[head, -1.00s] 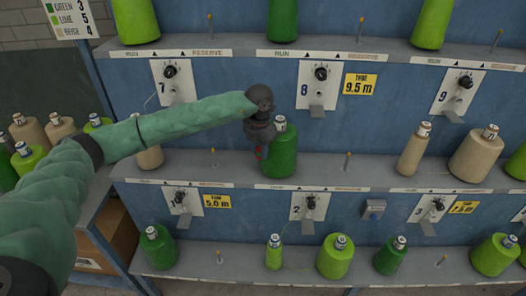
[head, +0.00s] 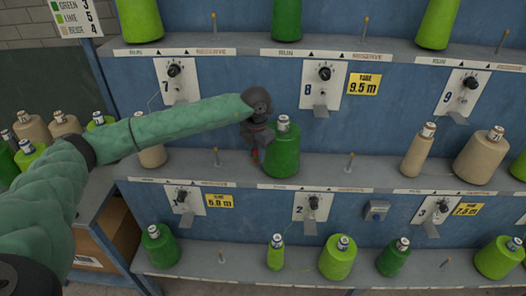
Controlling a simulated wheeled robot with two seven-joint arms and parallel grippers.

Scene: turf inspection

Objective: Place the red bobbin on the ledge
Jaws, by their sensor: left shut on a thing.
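My left gripper (head: 257,141), dark grey, is shut and points down over the middle ledge (head: 315,170). A small patch of red shows at its tips, seemingly the red bobbin (head: 255,156). Most of it is hidden, and I cannot tell whether it touches the ledge. A large dark green cone (head: 284,155) stands upright on the ledge just right of the gripper, partly behind it. My right gripper is not in view.
Beige cones (head: 419,152) stand farther right. The lower ledge (head: 205,259) holds several green and lime cones. Dial panels (head: 323,87) line the blue wall.

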